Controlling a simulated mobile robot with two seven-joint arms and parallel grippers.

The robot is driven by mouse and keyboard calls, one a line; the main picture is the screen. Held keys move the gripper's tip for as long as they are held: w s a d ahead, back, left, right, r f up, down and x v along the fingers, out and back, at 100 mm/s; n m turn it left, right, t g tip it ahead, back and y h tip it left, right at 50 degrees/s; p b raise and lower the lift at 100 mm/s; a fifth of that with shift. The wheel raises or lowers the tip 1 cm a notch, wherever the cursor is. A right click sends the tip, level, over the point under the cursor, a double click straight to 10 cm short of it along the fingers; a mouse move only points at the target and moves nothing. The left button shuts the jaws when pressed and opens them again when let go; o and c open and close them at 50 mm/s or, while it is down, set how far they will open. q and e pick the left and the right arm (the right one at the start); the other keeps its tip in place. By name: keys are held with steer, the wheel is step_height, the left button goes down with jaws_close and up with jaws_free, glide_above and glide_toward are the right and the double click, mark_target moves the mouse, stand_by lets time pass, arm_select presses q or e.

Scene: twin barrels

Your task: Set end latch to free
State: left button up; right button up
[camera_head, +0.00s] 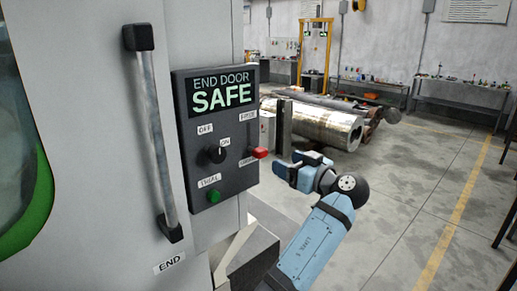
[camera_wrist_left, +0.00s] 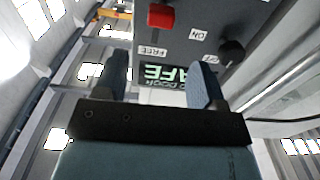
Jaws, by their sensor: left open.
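The end latch shows as a red-tipped lever (camera_head: 259,152) on the right part of a dark control panel (camera_head: 230,172). Its red tip is beside the lower label, which I cannot read clearly, and below the FREE label (camera_head: 248,115). My left gripper (camera_head: 291,166) is open and empty, just right of the panel and apart from the red tip. In the left wrist view, which is turned over, the gripper's open fingers (camera_wrist_left: 158,62) face the panel. The red tip (camera_wrist_left: 160,16) lies beyond them near the top edge, past the FREE label. My right gripper is not in view.
The panel also has a black knob (camera_head: 217,153) near ON, a green button (camera_head: 214,196) and a display (camera_head: 222,91) reading END DOOR SAFE. A long door handle (camera_head: 158,140) stands left. Metal cylinders (camera_head: 318,123) lie behind.

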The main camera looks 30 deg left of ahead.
mark_target(264, 152)
arm_select(q)
steer(key=p+x, duration=0.2)
steer(key=x, duration=0.9)
jaws_close()
step_height(264, 152, up, 6)
steer(key=shift+d+f+b, duration=0.1)
steer(key=shift+f+b, duration=0.05)
steer(key=shift+b, duration=0.4)
steer(key=shift+r, duration=0.4)
jaws_free()
